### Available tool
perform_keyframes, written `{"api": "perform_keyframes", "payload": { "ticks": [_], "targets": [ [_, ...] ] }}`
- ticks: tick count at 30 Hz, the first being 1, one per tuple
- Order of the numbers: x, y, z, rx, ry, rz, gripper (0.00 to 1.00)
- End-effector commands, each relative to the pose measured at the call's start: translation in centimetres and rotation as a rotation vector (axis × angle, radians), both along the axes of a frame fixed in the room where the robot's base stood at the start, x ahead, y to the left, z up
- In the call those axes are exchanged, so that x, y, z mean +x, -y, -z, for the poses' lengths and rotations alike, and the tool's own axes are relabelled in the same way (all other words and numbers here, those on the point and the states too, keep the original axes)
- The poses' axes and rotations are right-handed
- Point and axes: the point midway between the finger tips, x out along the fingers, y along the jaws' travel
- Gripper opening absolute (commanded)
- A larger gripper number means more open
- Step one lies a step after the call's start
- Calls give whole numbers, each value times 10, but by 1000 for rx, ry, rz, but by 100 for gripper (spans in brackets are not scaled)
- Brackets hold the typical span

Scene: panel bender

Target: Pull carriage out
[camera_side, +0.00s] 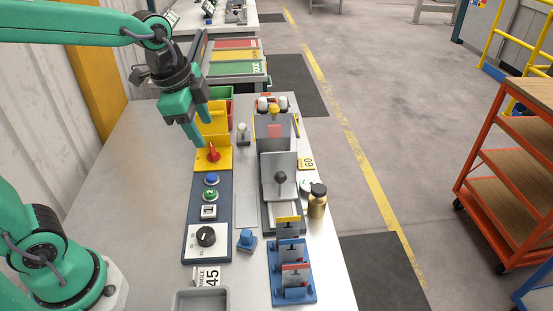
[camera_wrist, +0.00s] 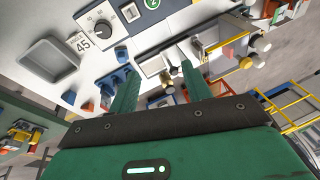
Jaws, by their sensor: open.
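The panel bender (camera_side: 276,135) stands right of the long control panel. Its grey carriage (camera_side: 272,205) has an upright plate and a dark round knob (camera_side: 280,177) on the near side. My gripper (camera_side: 198,132) is open and empty, with its green fingers pointing down. In the side view it is above and left of the carriage, near the yellow plate with the red switch, and apart from both. My gripper's two fingers also show in the wrist view (camera_wrist: 160,72) with nothing between them.
The control panel (camera_side: 211,220) carries buttons and a black dial. A grey tray (camera_side: 200,300) is at the near edge. The table's left side is clear.

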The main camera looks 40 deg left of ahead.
Motion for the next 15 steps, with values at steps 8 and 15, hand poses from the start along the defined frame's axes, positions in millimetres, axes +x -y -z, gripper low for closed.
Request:
{"api": "perform_keyframes", "payload": {
  "ticks": [8, 15],
  "targets": [
    [48, 23, 23, 95, -74, 384, 49],
    [84, 46, 53, 158, -131, 722, 49]
  ]
}}
